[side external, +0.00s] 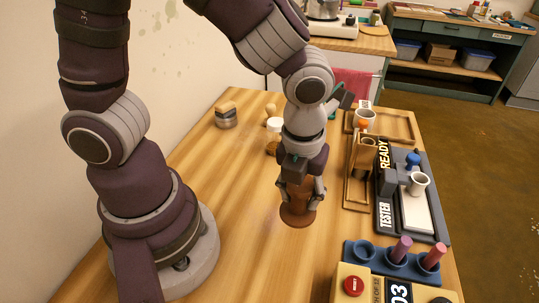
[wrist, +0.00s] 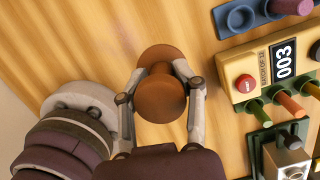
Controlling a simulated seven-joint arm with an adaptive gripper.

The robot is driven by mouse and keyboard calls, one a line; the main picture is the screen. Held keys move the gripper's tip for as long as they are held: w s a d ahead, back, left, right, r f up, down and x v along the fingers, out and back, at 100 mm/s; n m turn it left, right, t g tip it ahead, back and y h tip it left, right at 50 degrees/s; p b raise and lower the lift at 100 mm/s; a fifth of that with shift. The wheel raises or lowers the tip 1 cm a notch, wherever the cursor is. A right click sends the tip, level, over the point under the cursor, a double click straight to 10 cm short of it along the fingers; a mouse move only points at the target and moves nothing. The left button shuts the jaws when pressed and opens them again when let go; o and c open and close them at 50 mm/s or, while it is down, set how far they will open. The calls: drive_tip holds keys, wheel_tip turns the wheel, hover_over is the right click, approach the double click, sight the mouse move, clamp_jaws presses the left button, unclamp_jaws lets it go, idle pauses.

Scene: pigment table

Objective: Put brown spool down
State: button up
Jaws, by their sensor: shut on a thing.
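The brown spool (side external: 297,216) hangs upright under my gripper (side external: 301,190) in the side external view. Its wide lower flange is close to the wooden table, and I cannot tell whether it touches. In the wrist view the brown spool (wrist: 161,97) sits between the two fingers of my gripper (wrist: 162,92). The fingers are shut around its narrow middle, and its far flange shows beyond them. The upper part of the spool is partly hidden by the gripper in the side external view.
Bare wooden table (side external: 235,195) lies around the spool. To the right are a wooden tray (side external: 351,192), a dark tester board (side external: 431,222), a blue holder with pegs (side external: 373,262) and a counter box with a red button (side external: 353,286).

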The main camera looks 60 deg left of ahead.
sight(295, 269)
drive_tip(key=s+d+f+m, duration=0.1)
drive_tip(key=f, duration=0.1)
drive_tip(key=s+d+f+m, duration=0.1)
drive_tip(key=d+f, duration=0.1)
drive_tip(key=f, duration=0.1)
drive_tip(key=s+d+f+m, duration=0.1)
drive_tip(key=f, duration=0.2)
drive_tip(key=shift+d+f, duration=0.2)
drive_tip(key=o, duration=1.2)
drive_tip(key=shift+f, duration=0.1)
